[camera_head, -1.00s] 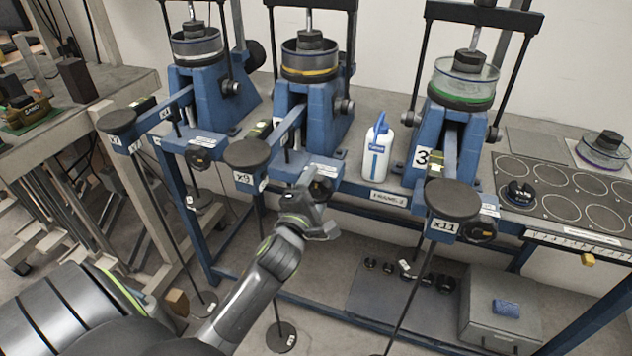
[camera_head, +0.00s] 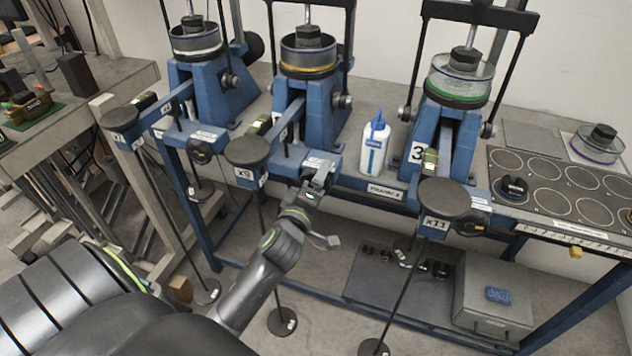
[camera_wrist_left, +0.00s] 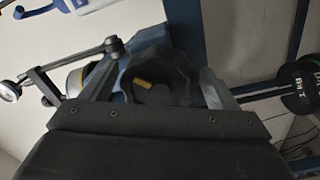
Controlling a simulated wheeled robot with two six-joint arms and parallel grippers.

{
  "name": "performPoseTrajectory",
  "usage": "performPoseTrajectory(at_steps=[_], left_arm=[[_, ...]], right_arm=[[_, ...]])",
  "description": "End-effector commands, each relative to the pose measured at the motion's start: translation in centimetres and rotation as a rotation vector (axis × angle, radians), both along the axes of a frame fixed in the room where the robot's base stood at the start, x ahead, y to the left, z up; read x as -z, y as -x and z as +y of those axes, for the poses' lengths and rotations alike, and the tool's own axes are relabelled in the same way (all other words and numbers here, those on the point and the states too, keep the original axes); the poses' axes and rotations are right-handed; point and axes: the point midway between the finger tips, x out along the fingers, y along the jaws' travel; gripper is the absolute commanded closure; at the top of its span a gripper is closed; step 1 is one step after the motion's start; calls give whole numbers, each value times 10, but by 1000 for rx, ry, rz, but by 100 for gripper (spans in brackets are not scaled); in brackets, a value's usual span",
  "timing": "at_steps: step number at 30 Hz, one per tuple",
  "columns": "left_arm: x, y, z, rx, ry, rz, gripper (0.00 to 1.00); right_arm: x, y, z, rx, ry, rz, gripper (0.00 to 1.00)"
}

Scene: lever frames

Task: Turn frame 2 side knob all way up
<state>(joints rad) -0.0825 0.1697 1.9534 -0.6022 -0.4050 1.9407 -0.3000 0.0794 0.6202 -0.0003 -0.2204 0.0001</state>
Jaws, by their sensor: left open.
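Frame 2 is the middle blue lever frame (camera_head: 320,128), with an orange-ringed cell on top and a round dark pad marked x9 (camera_head: 248,151) at its lever end. My left gripper (camera_head: 320,178) is up at the front end of this frame and hides its dark knob in the head view. In the left wrist view the black faceted knob (camera_wrist_left: 172,88) with a small yellow mark sits between the fingers. The gripper is open around it; I cannot tell whether the fingers touch it. The mark points roughly left in that view. My right gripper is not in view.
A white bottle with a blue cap (camera_head: 374,148) stands right of frame 2. Frame 3 (camera_head: 424,140) is further right and frame 1 (camera_head: 200,95) left, with hanging rods below. A grey box (camera_head: 494,296) is on the lower shelf.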

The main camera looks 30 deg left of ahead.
Motion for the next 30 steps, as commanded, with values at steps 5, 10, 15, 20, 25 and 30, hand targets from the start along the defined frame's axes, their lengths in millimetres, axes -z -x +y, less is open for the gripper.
performPoseTrajectory(at_steps=[5,10,15,20,25,30], left_arm=[[1,9,-2,-1,2,1,18],[1,29,-7,-1,4,1,18],[1,48,-11,-1,5,2,18],[0,58,-14,-2,2,1,18],[0,59,-14,0,1,1,18],[1,59,-14,1,8,3,18]], right_arm=[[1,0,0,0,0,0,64],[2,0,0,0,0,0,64],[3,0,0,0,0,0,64],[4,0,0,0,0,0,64],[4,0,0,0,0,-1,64],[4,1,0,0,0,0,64]])
